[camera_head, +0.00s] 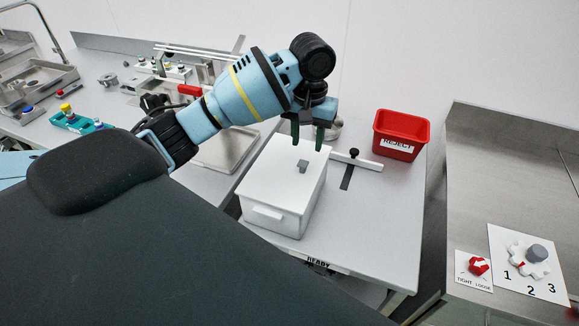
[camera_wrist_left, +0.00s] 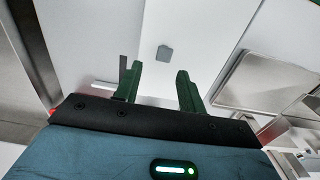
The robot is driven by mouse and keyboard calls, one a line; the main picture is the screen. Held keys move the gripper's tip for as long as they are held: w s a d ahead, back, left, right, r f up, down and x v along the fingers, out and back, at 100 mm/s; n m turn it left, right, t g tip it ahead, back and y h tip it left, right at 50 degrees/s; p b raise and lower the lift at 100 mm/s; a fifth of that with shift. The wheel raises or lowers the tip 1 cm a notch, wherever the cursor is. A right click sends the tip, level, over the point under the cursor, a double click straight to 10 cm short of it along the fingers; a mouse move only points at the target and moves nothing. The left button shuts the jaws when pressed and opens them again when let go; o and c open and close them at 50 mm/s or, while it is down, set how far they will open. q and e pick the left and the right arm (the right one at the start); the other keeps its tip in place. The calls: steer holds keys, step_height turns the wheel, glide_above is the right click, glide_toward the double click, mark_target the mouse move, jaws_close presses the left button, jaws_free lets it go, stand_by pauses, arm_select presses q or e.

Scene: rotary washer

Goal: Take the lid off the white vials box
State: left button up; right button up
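The white vials box (camera_head: 277,213) stands on the bench, closed by its white lid (camera_head: 275,178), which has a small grey knob (camera_head: 303,166) on top. My left gripper (camera_head: 308,143) is above the far part of the lid, with its green fingers pointing down, apart and empty. In the left wrist view the open fingers (camera_wrist_left: 158,76) show over the white lid (camera_wrist_left: 190,30), and the grey knob (camera_wrist_left: 164,53) lies just beyond the fingertips, not between them. My right gripper is not in view.
A red reject bin (camera_head: 401,136) stands right of the box. A T-shaped bar with a black knob (camera_head: 353,154) lies between them. The bench front right of the box (camera_head: 380,225) is clear. A metal tray (camera_head: 226,150) is behind left. A separate steel table (camera_head: 480,180) is at right.

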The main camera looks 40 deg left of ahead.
mark_target(303, 163)
arm_select(q)
steer(key=shift+s+f, duration=0.1)
steer(key=shift+f, duration=0.4)
steer(key=shift+w+f, duration=0.2)
steer(key=shift+f, duration=0.55)
steer(key=shift+s+a+f, duration=0.1)
steer(key=shift+a+f, duration=0.1)
steer(key=shift+f, duration=1.05)
steer(key=shift+s+a+f, duration=0.1)
steer(key=shift+a+f, duration=0.1)
steer(key=shift+f, duration=1.05)
steer(key=shift+c, duration=0.3)
jaws_close()
